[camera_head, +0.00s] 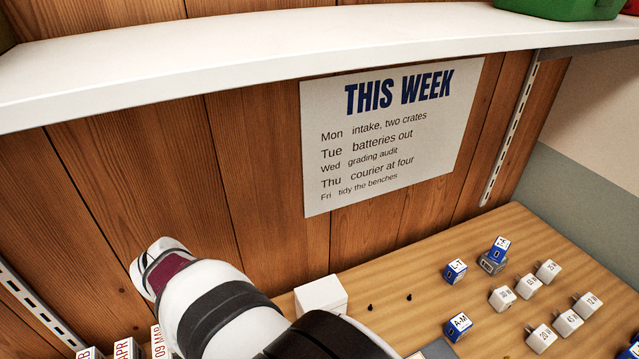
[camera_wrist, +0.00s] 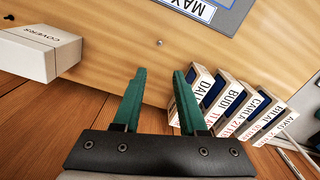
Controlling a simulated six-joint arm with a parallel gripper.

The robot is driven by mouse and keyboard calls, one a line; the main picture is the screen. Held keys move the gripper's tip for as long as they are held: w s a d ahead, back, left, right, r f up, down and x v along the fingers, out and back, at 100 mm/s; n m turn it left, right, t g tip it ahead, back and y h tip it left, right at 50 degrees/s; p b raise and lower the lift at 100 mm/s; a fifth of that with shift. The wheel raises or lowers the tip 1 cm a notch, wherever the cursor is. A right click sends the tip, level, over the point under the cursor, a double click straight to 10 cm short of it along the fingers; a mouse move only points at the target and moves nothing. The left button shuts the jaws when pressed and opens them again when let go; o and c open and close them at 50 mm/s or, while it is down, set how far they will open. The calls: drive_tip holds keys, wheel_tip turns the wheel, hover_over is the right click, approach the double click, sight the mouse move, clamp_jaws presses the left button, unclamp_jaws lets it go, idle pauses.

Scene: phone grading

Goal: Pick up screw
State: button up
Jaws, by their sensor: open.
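A small grey screw (camera_wrist: 159,43) lies on the bare wooden bench top in the wrist view. It is just beyond the fingertips and roughly in line with the space between them. My gripper (camera_wrist: 158,74) is open, its two green fingers apart with nothing between them. In the head view my arm covers the bench's near left part, and neither the gripper nor this screw can be made out. Two tiny dark pieces (camera_head: 370,307) lie on the bench there, too small to identify.
A white box marked COVERS (camera_wrist: 42,54) stands left of the fingers in the wrist view. A row of upright name-labelled boxes (camera_wrist: 232,103) stands close on the right. A grey panel marked MAY (camera_wrist: 215,14) lies beyond. Blue-and-white blocks (camera_head: 455,271) and white plugs (camera_head: 547,271) fill the bench's right side.

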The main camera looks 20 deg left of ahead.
drive_tip(key=f, duration=1.4)
drive_tip(key=shift+s+d+f, duration=0.1)
drive_tip(key=shift+d+f, duration=0.1)
drive_tip(key=shift+f, duration=0.2)
clamp_jaws()
